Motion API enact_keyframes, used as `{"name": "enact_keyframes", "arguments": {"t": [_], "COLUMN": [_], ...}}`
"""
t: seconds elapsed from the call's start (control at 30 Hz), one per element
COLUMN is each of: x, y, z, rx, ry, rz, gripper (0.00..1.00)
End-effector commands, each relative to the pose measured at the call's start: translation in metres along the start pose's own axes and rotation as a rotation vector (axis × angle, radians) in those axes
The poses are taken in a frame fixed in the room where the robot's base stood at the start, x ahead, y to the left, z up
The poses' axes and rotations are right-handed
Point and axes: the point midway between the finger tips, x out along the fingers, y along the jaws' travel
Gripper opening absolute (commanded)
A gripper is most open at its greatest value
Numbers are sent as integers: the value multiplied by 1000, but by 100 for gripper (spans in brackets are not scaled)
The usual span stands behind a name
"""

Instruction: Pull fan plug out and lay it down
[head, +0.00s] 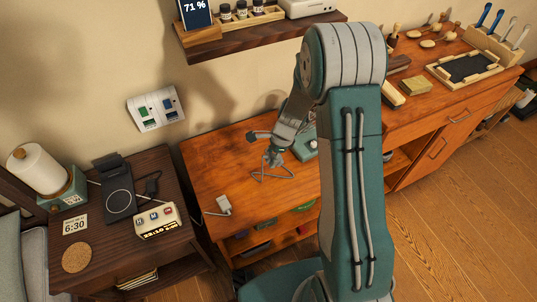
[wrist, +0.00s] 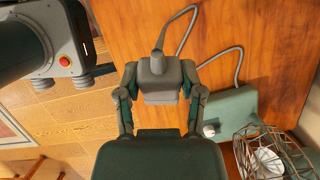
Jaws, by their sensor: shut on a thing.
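My gripper (wrist: 158,76) is shut on the grey fan plug (wrist: 159,88), with one finger on each side of it. In the head view my gripper (head: 272,154) is over the wooden desk, clear of the wall. A grey cable (wrist: 236,66) runs from the plug and curves over the desk to the teal fan base (wrist: 228,110). The fan's wire cage (wrist: 272,155) shows at the lower right of the wrist view. In the head view the fan (head: 305,148) is mostly hidden by my arm. The wall outlet plate (head: 156,108) has green and blue parts.
A white adapter (head: 223,205) lies near the desk's left front edge. The nightstand (head: 100,260) at left holds a paper roll, a charging pad and a small device. A shelf (head: 255,32) hangs above. Trays and tools stand at the right. The desk's left middle is fairly clear.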

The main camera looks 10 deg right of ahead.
Motion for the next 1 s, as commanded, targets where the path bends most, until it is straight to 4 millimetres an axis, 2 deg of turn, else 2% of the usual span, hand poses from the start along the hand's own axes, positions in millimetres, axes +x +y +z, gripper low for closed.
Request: {"name": "enact_keyframes", "arguments": {"t": [0.2, 0.6, 1.0], "x": [1, 1, 1], "y": [-1, -6, -10], "z": [2, 6, 6], "rx": [176, 422, 534], "ry": [-81, -195, -245], "rz": [-64, -181, -247], "gripper": [0, 0, 0]}}
